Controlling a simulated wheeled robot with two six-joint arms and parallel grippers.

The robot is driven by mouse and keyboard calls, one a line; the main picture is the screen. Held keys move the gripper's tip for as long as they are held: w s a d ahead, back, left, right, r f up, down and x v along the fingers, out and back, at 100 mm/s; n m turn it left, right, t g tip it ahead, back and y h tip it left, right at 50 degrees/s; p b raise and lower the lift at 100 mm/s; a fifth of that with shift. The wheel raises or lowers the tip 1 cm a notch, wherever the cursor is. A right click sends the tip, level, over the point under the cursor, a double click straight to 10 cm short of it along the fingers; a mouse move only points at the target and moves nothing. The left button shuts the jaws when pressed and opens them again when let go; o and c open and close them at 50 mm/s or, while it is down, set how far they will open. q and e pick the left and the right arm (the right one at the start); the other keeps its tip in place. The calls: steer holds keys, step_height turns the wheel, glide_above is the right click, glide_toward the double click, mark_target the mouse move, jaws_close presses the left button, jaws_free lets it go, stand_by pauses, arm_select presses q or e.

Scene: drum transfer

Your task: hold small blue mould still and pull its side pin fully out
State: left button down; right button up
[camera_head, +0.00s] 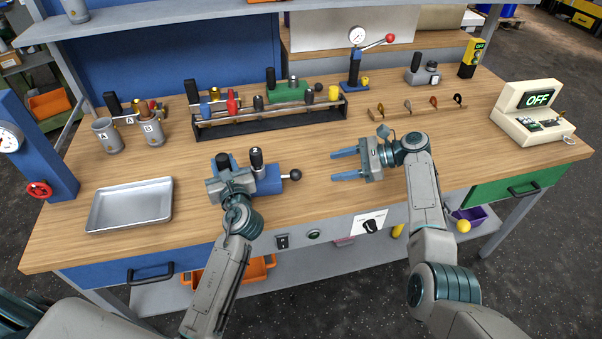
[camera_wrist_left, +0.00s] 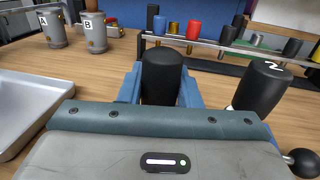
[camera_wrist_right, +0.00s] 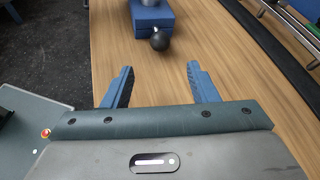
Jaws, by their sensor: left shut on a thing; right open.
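The small blue mould (camera_head: 269,181) lies on the wooden bench in front of the black rack. A black knob marked 2 (camera_head: 256,158) stands up from it, and a round black knob on its side pin (camera_head: 295,174) sticks out at its right end. My left gripper (camera_head: 224,165) is shut on the mould's black upright handle, seen between the fingers in the left wrist view (camera_wrist_left: 161,78). My right gripper (camera_head: 344,164) is open and empty, to the right of the pin knob and apart from it. In the right wrist view the pin knob (camera_wrist_right: 159,41) lies ahead, beyond the fingertips.
A metal tray (camera_head: 130,205) lies on the left. Grey cups (camera_head: 108,135) stand behind it. A black rack (camera_head: 265,119) with coloured parts stands behind the mould. A cream OFF box (camera_head: 533,113) is at the right. The bench between the pin knob and my right gripper is clear.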

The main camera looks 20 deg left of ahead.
mark_target(291, 175)
steer(key=x, duration=1.1)
steer(key=shift+a+f, duration=0.2)
